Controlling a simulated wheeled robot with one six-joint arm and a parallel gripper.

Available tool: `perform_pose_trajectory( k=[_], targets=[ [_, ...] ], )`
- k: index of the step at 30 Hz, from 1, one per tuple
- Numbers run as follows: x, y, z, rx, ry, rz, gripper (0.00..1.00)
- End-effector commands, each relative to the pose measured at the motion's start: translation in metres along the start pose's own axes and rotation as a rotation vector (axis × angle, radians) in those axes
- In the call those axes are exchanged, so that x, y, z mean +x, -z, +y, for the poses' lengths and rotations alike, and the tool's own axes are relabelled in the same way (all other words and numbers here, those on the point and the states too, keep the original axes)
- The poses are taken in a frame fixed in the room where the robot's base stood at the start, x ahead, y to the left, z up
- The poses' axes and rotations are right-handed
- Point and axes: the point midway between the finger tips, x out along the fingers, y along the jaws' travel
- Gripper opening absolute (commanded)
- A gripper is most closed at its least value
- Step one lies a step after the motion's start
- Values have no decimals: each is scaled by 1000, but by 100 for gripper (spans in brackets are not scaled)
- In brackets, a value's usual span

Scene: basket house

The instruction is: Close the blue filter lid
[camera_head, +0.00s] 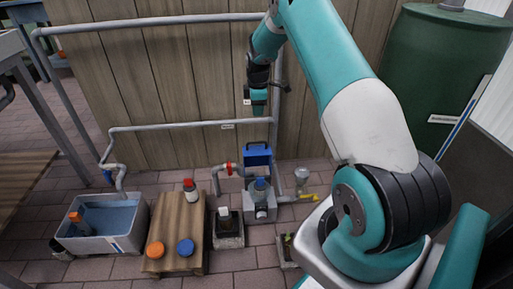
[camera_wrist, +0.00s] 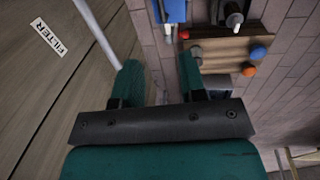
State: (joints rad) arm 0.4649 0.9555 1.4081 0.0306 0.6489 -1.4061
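The blue filter lid (camera_head: 258,155) stands raised at the back of the grey filter box (camera_head: 261,208), near the wooden wall. A clear bottle-like part with a bluish top sits in or in front of the box. My gripper (camera_head: 258,106) hangs pointing down in front of the wall, above the lid and apart from it. In the wrist view, the two teal fingers of my gripper (camera_wrist: 160,80) are spread with nothing between them. A blue part, likely the lid, shows at the top edge (camera_wrist: 175,10) beyond the fingers, partly cut off.
A wooden pallet (camera_head: 182,225) with orange and blue discs and a red-capped bottle stands left of the filter. A water tub (camera_head: 103,222) is further left. Grey pipes (camera_head: 190,125) run along the wall. A green barrel (camera_head: 440,75) stands at right.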

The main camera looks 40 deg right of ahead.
Motion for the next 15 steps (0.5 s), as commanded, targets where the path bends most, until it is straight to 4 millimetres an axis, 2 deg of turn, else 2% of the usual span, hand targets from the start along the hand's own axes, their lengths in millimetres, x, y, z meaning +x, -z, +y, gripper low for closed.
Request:
perform_pose_trajectory(
  k=[5,15],
  targets=[
    [30,0,-1,0,3,-1,38],
    [110,0,-2,0,2,0,38]
  ],
)
